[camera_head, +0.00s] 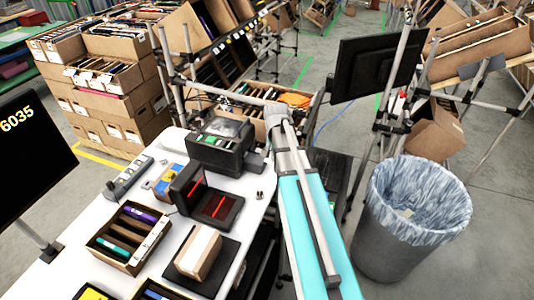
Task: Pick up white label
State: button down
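I cannot make out a separate white label for certain. A dark label printer (222,146) with small green marks on its front stands at the far right end of the white table. A brown carton (199,252) with a pale strip across its top lies on a black pad (222,262) nearer to me. My arm's teal link reaches up the middle of the head view, and its far joint is just right of the printer. My gripper cannot be seen.
A black scanner with red lights (208,206) stands between printer and carton. An open box of coloured items (127,238) is on the left of the white table (68,268). A lined bin (410,220) stands on the right. Racks of tilted cartons are behind.

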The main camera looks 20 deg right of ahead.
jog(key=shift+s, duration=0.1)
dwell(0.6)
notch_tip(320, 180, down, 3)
jog(key=b, duration=0.2)
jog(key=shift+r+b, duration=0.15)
jog(key=shift+b, duration=0.2)
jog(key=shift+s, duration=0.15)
